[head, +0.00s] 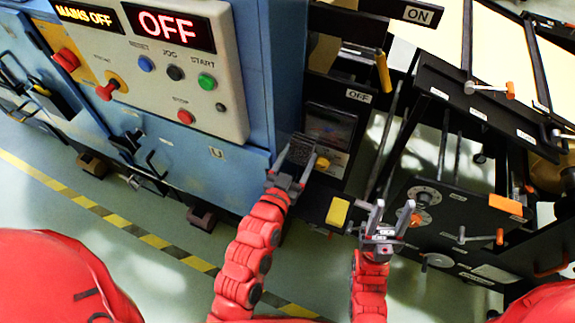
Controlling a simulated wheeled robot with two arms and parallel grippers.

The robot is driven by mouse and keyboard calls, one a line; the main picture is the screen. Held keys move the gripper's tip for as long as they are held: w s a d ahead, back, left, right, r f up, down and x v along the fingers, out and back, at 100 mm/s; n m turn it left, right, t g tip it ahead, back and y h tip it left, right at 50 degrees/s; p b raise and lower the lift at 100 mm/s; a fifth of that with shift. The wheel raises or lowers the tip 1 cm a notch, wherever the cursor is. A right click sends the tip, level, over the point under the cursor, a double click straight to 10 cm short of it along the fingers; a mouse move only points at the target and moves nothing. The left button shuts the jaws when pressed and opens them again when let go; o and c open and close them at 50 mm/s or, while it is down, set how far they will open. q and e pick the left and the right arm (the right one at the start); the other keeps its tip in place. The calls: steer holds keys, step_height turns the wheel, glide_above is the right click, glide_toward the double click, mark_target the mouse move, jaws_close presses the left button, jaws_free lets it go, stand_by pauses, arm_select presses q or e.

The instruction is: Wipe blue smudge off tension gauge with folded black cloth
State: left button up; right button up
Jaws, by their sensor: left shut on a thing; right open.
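The tension gauge (331,125) is a dark framed panel with a glassy face, at the centre of the head view below the OFF label. Its face looks dim bluish-grey; I cannot make out the smudge's edges. My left gripper (297,166) is shut on the folded black cloth (299,148), a small dark patch at the gauge's lower left. I cannot tell whether the cloth touches the gauge. My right gripper (379,217) is open and empty, its fingers pointing up, below and right of the gauge.
A blue cabinet with a control panel (225,118) stands at the left, its displays reading MAINS OFF and OFF. A yellow-handled lever (382,72) is above right of the gauge. A yellow block (337,212) sits below. Black machine framing with orange-handled cranks fills the right.

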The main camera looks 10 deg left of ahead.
mark_target(314, 124)
arm_select(q)
steer(key=shift+r, duration=0.4)
steer(key=shift+w+r, duration=0.1)
steer(key=shift+w, duration=0.2)
steer(key=shift+x, duration=2.6)
steer(key=shift+x, duration=0.9)
